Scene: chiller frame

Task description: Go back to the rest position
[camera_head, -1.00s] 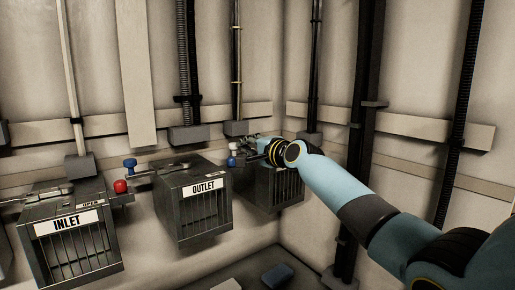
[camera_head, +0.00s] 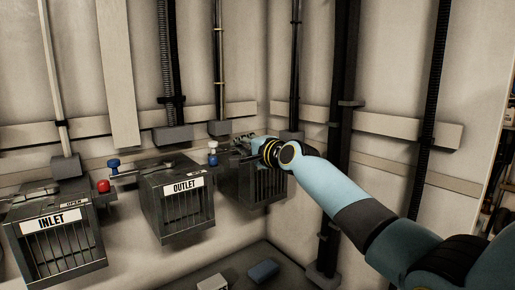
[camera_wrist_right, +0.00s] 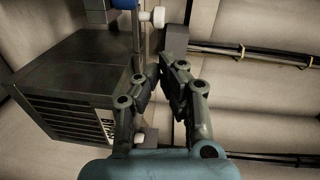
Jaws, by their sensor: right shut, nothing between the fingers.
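My right gripper (camera_head: 247,147) is beside the top of the third grey slatted box (camera_head: 262,190), near the corner, and my blue arm partly hides it. In the right wrist view its fingers (camera_wrist_right: 159,72) are shut with nothing between them. A valve handle with a blue knob and white part (camera_head: 213,155) stands just left of the gripper. In the wrist view the white part (camera_wrist_right: 153,16) is ahead of the fingertips and apart from them. My left gripper is not in view.
The OUTLET box (camera_head: 180,212) and INLET box (camera_head: 60,250) hang to the left, with a red knob (camera_head: 103,186) and blue knob (camera_head: 113,163) between them. A thick black pipe (camera_head: 340,130) runs up behind my arm. Small blocks, one blue (camera_head: 263,271), lie below.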

